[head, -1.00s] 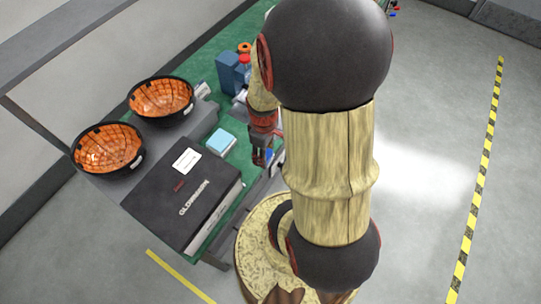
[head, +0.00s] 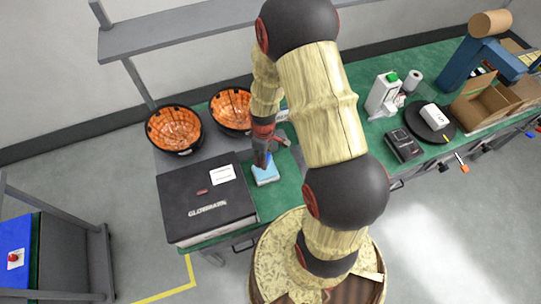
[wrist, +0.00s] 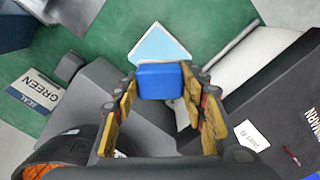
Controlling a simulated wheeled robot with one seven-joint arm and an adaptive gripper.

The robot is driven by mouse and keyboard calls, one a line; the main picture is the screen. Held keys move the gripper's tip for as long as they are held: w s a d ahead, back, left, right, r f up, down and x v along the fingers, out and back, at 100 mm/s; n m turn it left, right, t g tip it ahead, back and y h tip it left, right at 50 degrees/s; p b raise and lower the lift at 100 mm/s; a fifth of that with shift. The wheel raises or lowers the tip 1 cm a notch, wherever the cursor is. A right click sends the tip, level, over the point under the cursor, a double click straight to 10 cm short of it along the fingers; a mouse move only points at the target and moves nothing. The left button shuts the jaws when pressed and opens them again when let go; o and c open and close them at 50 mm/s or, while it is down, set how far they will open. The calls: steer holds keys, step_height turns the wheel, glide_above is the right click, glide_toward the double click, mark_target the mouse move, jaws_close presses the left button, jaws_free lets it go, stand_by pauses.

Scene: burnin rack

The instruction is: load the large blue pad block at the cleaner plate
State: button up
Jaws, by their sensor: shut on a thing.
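My gripper (wrist: 160,98) is shut on a blue block (wrist: 160,82), which sits between its fingertips in the wrist view. A light blue square plate with a pale edge, which looks like the cleaner plate (wrist: 160,45), lies just beyond the block. The block covers its near part. In the head view my gripper (head: 262,158) points down over this plate (head: 266,176) on the green bench. I cannot tell whether the block touches the plate.
A black case (head: 205,205) stands left of the plate. Two orange-lined black bowls (head: 174,130) (head: 231,108) stand behind. A label marked GREEN (wrist: 34,90) shows in the wrist view. A bottle (head: 382,93), a black device (head: 404,145) and an open carton (head: 482,100) are to the right.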

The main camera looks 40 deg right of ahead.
steer(key=shift+f+b, duration=1.95)
steer(key=shift+f, duration=1)
steer(key=shift+f+b, duration=0.75)
steer(key=shift+f, duration=0.3)
steer(key=shift+r+p, duration=2.5)
steer(key=shift+r, duration=1.1)
steer(key=shift+s+f, duration=0.1)
